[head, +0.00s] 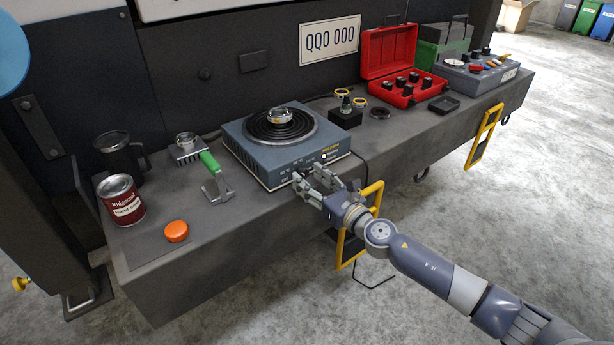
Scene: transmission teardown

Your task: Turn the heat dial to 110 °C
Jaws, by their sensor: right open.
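The blue-grey heater (262,160) stands on the dark bench, with a round black coil plate on top. A small metal ring-shaped part (279,116) sits on the coil. Small white temperature markings show on the heater's front face. My right gripper (308,178) is at the front right of the heater, with its fingers open and close to the front face. The heat dial cannot be made out; the fingers seem to cover that part of the front. Whether the fingers touch anything cannot be told. My left gripper is not in view.
A red can (121,200), an orange cap (176,232), a black mug (122,156) and a green-handled scraper (211,165) lie left of the heater. An open red case (390,55) stands to the right. A yellow handle (374,193) projects from the bench front near my right wrist.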

